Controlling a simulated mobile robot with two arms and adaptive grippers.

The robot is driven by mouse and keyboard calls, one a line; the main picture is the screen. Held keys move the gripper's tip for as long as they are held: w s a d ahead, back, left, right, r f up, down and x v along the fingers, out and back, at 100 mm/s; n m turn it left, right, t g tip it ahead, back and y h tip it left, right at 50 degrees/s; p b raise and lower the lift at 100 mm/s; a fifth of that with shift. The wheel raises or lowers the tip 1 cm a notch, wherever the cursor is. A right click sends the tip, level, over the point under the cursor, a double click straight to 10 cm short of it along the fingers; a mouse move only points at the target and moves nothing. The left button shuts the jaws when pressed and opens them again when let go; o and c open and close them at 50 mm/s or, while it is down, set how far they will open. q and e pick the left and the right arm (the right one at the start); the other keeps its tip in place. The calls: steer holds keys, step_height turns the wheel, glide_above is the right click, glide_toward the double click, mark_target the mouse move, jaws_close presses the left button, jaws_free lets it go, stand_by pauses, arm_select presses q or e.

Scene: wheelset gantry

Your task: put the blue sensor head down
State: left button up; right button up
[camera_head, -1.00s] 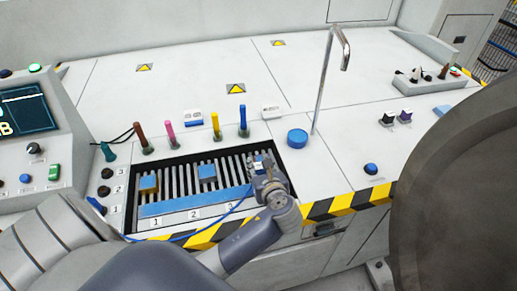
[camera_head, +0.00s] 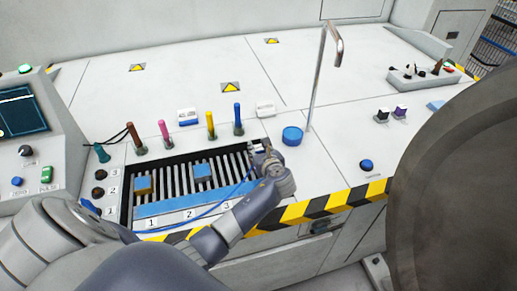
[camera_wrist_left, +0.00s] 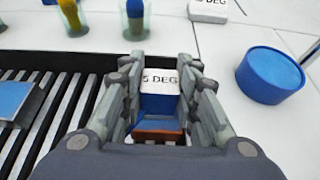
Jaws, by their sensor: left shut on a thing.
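My left gripper (camera_head: 262,152) is shut on the blue sensor head, over the right rear part of a slatted recess (camera_head: 176,182). In the left wrist view the sensor head (camera_wrist_left: 160,103) sits between the two fingers. It has a blue body, a white top marked "5 DEG" with any preceding character hidden, and an orange-brown lower part. A blue cable (camera_head: 213,206) runs left from the gripper area along the recess's front. Whether the sensor head touches anything below cannot be told. My right gripper is not in view.
A white labelled block (camera_head: 265,108) and a round blue piece (camera_head: 292,136) are near the gripper. A bent metal post (camera_head: 318,75) rises behind.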

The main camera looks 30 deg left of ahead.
arm_select(q)
steer(key=o, duration=1.1)
steer(key=shift+s+d+r, duration=0.15)
steer(key=v, duration=1.1)
steer(key=shift+s+d+r+p, duration=0.15)
steer(key=shift+s+d+p, duration=0.1)
steer(key=shift+p, duration=0.1)
